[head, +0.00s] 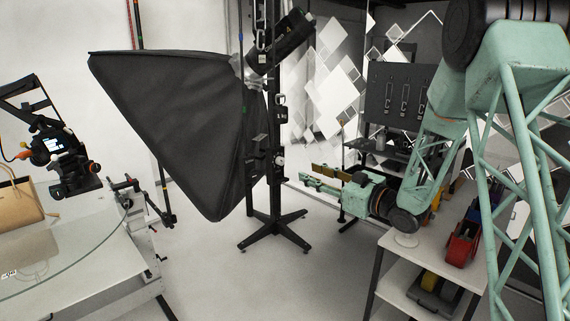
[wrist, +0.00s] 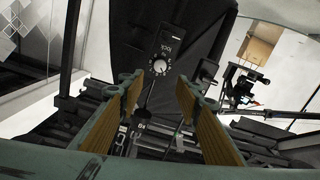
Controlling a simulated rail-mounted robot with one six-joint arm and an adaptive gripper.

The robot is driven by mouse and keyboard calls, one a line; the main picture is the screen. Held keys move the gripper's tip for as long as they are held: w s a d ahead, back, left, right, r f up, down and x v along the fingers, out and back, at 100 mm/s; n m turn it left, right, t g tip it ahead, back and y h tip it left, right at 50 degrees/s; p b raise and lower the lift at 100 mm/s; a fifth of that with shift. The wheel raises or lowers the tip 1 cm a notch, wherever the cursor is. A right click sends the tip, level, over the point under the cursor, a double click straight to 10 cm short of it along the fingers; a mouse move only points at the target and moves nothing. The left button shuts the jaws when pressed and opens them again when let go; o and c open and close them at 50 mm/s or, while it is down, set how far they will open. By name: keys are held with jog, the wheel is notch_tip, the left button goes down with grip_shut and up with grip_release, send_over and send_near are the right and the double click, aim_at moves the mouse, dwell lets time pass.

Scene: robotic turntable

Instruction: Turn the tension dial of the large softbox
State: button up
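The large softbox (head: 180,120) is a black fabric cone left of centre in the head view, on a black stand. The wrist view shows dark softbox fabric (wrist: 115,40) and a black plate with a white-marked scale. The tension dial (wrist: 160,67) is a small round pale-faced knob on that plate. My gripper (head: 314,178) is mint green with tan pads and reaches left toward the stand. In the wrist view my gripper (wrist: 160,86) is open and empty, the dial showing in the gap between its fingertips, apparently beyond them.
The stand's column (head: 272,190) and spread feet are right of the softbox. A white shelf table (head: 400,250) with coloured items is below my arm. A glass-topped table (head: 70,265) and a camera rig (head: 58,150) are at left. Open floor lies between.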

aim_at(283, 161)
jog(key=shift+p+x, duration=1.2)
jog(key=shift+x, duration=5.45)
jog(key=shift+c, duration=0.6)
jog(key=c, duration=0.7)
